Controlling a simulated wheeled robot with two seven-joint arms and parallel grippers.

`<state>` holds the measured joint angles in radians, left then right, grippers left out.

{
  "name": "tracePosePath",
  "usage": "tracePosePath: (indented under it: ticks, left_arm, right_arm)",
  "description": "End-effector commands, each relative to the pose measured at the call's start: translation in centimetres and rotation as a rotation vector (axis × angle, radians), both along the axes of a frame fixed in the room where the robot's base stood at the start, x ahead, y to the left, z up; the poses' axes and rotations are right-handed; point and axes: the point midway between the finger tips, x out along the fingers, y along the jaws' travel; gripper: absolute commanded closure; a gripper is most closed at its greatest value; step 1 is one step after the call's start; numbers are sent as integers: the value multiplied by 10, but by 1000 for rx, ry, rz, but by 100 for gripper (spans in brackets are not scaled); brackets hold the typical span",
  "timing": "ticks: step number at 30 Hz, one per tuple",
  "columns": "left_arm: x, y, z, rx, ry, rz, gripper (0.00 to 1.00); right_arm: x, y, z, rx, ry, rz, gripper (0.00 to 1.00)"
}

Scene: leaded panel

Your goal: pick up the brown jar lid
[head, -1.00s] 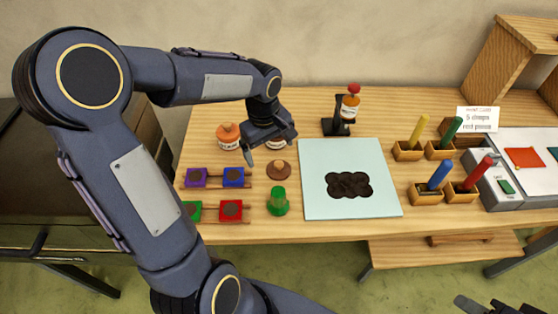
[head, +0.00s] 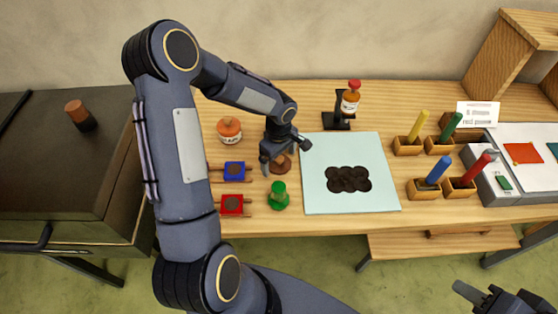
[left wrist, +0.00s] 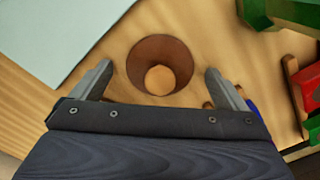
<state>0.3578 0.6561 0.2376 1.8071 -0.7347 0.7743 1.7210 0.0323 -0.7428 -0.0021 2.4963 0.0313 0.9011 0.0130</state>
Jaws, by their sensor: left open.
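The brown jar lid (head: 284,168) lies on the wooden table just left of the pale blue mat; it is round with a lighter knob on top. In the left wrist view the lid (left wrist: 146,54) with its knob (left wrist: 160,80) shows between the finger lines. My left gripper (head: 284,171) is open and empty, right over the lid, and partly hides it in the head view. Its two fingers (left wrist: 162,80) stand apart on either side of the lid in the wrist view. My right gripper (head: 490,298) shows only in part at the bottom right corner.
A green knobbed piece (head: 279,197) stands close in front of the lid. An orange-lidded jar (head: 229,131) and racks with blue (head: 234,169) and red (head: 232,203) blocks are to the left. The mat (head: 385,205) with dark shapes lies to the right.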

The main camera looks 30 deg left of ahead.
Motion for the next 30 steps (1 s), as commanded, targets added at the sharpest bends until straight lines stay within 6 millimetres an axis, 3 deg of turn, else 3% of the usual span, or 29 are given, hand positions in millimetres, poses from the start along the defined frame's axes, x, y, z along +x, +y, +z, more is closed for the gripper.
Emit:
tracePosePath:
  ticks: [6, 17, 25, 30]
  left_arm:
    - [0, 0, 0, 0, -1, 0, 8]
    - [0, 0, 0, 0, -1, -1, 54]
    - [0, 0, 1, 1, -2, 0, 54]
    - [1, 1, 13, 3, -4, 1, 54]
  right_arm:
    - [0, 0, 0, 0, 0, 0, 64]
    - [0, 0, 0, 0, 0, 0, 64]
    - [0, 0, -1, 0, 0, 0, 64]
    - [0, 0, -2, 0, 0, 0, 64]
